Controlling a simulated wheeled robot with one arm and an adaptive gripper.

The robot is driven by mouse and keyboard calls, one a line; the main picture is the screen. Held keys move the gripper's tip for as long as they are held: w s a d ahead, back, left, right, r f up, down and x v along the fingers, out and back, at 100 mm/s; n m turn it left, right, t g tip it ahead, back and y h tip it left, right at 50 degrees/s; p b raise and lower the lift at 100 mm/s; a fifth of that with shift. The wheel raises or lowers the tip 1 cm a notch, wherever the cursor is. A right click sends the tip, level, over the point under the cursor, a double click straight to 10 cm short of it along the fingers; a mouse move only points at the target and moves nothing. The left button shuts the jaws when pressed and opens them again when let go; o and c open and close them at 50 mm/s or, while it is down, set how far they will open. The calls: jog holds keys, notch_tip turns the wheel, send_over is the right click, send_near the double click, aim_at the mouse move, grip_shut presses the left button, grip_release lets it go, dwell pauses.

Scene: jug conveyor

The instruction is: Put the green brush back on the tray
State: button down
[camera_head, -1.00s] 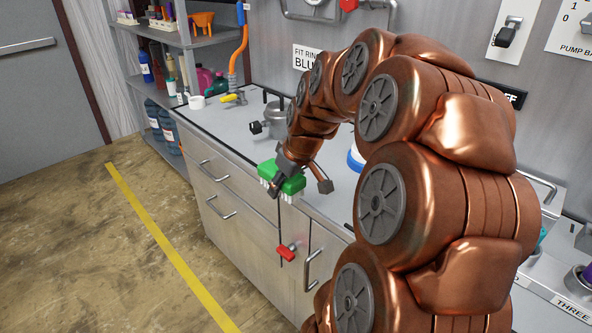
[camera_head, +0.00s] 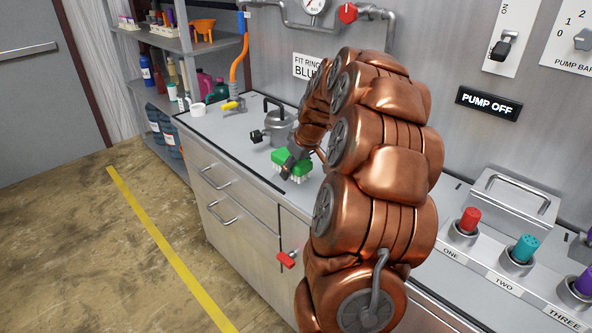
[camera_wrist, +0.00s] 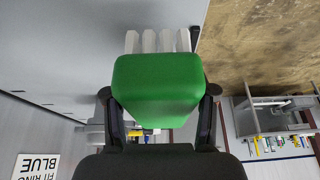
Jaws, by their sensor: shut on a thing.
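The green brush (camera_head: 296,160) with white bristles is between the fingers of my gripper (camera_head: 291,168), which is shut on it. In the head view it is over the counter near the front edge, bristles down. I cannot tell whether the bristles touch the counter. In the wrist view the green brush (camera_wrist: 158,88) fills the middle, with one dark finger on each side and pale bristles beyond it. I cannot make out a tray for the brush with certainty; my arm hides part of the counter.
Red (camera_head: 469,220) and teal (camera_head: 525,248) plugs stand at right. A red valve handle (camera_head: 287,259) juts from the front.

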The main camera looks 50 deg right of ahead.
jog(key=shift+w+d+f+p, duration=0.15)
jog(key=shift+w+d, duration=0.2)
jog(key=shift+d, duration=0.2)
jog(key=shift+w+d+r+p, duration=0.1)
jog(key=shift+w+d+p, duration=0.05)
jog(key=shift+w+d, duration=0.3)
jog(key=shift+d+f+p, duration=0.1)
jog(key=shift+f+p, duration=0.2)
jog(key=shift+f, duration=1.35)
jog(key=shift+f+b, duration=0.6)
jog(key=shift+b, duration=0.05)
jog(key=shift+s, duration=0.1)
jog(key=shift+c, duration=1.8)
grip_release()
jog(key=shift+r+p, duration=0.25)
jog(key=shift+p, duration=0.3)
